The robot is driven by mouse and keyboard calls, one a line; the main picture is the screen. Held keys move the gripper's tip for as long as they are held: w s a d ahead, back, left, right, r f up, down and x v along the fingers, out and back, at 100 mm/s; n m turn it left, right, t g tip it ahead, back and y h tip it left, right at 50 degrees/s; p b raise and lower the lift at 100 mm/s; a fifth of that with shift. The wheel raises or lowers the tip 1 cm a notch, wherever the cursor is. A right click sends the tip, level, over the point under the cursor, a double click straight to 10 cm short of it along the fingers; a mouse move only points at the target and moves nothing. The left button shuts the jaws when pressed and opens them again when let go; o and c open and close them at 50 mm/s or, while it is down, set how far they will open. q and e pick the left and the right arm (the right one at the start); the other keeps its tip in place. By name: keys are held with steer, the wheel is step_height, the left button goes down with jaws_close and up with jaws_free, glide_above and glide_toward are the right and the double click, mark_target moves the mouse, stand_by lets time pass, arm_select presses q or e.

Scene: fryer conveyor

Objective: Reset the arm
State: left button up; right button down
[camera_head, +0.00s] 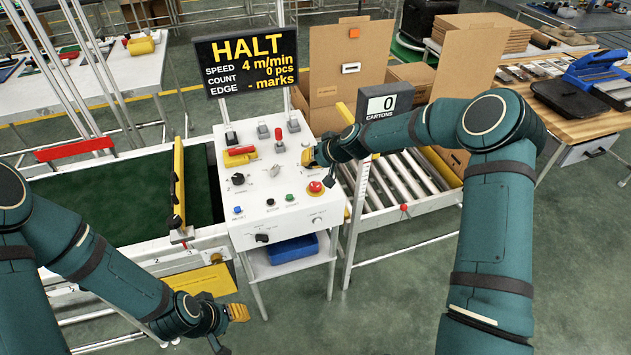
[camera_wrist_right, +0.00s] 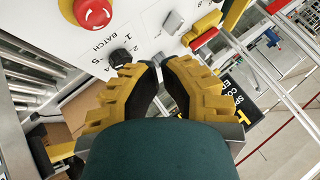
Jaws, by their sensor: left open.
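My left gripper (camera_head: 240,312) is open and empty at the lower left, in front of the conveyor frame and below the control panel. My right gripper (camera_head: 308,157) is over the right edge of the white control panel (camera_head: 255,215), above and behind the red emergency stop (camera_head: 316,187).
A black sign (camera_head: 250,62) reading HALT stands behind the panel. The green conveyor belt (camera_head: 110,200) lies left of it. Rollers (camera_head: 405,185), cardboard boxes (camera_head: 335,70) and a carton counter (camera_head: 385,102) are right. A blue bin (camera_head: 292,250) sits below the panel.

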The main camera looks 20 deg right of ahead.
stand_by(0.4)
steer(key=shift+g, duration=0.6)
steer(key=s+a+f, duration=0.2)
steer(key=s+f, duration=0.1)
steer(key=s+a+f, duration=0.1)
steer(key=s+f, duration=0.1)
steer(key=shift+s+a, duration=0.15)
steer(key=shift+a, duration=0.15)
steer(key=s+a+f+g, duration=0.1)
steer(key=s+f, duration=0.2)
steer(key=s, duration=0.6)
steer(key=s+a+f+g+h+b, duration=0.1)
steer(key=s+f, duration=0.3)
steer(key=s, duration=0.6)
steer(key=s+a+f+g+b, duration=0.1)
steer(key=s+a+f+g, duration=0.1)
steer(key=s, duration=0.7)
steer(key=shift+s+a+f+m+h, duration=0.3)
steer(key=shift+a+f, duration=0.2)
steer(key=shift+f, duration=0.25)
